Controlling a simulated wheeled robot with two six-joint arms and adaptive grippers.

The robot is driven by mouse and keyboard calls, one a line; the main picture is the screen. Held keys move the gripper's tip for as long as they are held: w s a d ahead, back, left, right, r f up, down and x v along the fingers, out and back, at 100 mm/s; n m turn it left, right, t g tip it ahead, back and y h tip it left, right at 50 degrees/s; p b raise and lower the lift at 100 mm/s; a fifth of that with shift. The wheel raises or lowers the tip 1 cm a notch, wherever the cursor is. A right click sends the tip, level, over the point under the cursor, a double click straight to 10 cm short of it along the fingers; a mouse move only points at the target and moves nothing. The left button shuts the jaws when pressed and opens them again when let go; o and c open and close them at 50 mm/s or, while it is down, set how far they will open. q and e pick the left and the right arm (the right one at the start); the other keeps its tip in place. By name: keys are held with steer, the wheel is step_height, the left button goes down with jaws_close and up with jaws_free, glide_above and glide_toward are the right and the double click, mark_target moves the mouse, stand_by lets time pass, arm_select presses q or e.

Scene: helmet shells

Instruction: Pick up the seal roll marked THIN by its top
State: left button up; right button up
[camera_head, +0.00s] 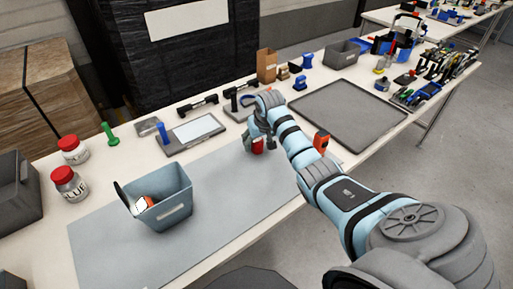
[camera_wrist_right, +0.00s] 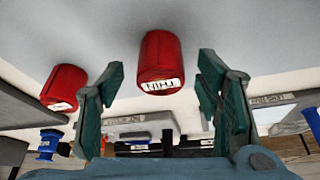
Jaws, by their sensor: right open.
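The red seal roll marked THIN (camera_wrist_right: 161,58) is in the middle of the right wrist view, with its white label readable. It appears beyond and between the two spread fingers of my right gripper (camera_wrist_right: 160,84), with no visible finger contact. In the head view a red roll (camera_head: 257,148) shows on the grey mat, partly hidden by my right gripper (camera_head: 259,138). A second red roll (camera_wrist_right: 65,84) is at the left in the wrist view; its label is too small to read. My left gripper is not in view.
A blue-grey bin (camera_head: 165,207) holding an orange and white item stands on the mat (camera_head: 112,250). Two red-lidded jars are at the left. The mat's front is clear.

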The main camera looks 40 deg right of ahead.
steer(key=shift+x, duration=0.95)
steer(key=shift+r, duration=0.1)
steer(key=shift+c, duration=0.5)
steer(key=c, duration=1.1)
steer(key=shift+o, duration=0.2)
steer(key=shift+r, duration=0.15)
